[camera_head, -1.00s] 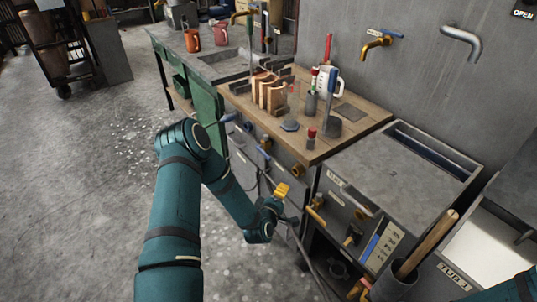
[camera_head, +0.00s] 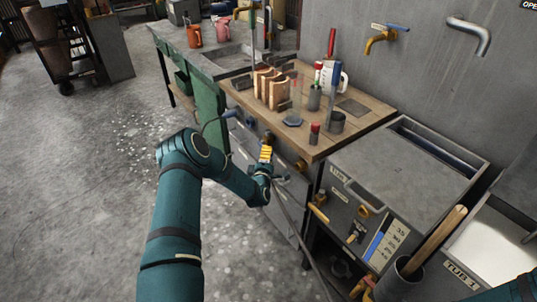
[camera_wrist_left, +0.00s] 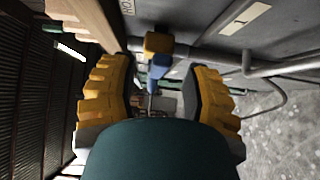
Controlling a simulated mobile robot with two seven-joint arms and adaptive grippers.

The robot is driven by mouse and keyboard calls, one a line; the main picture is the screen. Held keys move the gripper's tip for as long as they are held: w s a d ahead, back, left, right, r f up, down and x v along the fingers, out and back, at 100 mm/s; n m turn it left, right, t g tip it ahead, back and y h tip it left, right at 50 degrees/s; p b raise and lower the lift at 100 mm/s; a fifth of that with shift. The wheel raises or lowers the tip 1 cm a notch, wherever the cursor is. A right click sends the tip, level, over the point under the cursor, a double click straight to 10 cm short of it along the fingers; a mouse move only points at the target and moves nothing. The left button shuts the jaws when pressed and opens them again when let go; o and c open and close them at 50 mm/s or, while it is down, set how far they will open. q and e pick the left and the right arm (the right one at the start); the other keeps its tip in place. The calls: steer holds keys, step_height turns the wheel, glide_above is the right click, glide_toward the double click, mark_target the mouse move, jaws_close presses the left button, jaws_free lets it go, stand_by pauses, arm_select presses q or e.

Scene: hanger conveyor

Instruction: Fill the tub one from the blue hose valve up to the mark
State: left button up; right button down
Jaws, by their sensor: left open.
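Tub one (camera_head: 500,250) is a pale open tub at the lower right with a "TUB 1" label on its front. My left gripper (camera_head: 266,152) has yellow fingers and is in front of the bench's valve panel. In the left wrist view, the left gripper (camera_wrist_left: 162,92) is open, with fingers apart. A blue valve handle (camera_wrist_left: 158,72) with a yellow-orange knob shows ahead between the fingers; I see no contact. In the head view the gripper covers part of this area. The right gripper is not in view.
A wooden bench top (camera_head: 350,135) holds copper pieces and tool cups. A grey tank (camera_head: 400,165) stands right of it, with a marked blue-and-white gauge (camera_head: 388,242) on its front.

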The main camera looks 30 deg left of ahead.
arm_select(q)
steer(key=shift+x, duration=1.35)
steer(key=shift+o, duration=0.2)
jaws_close()
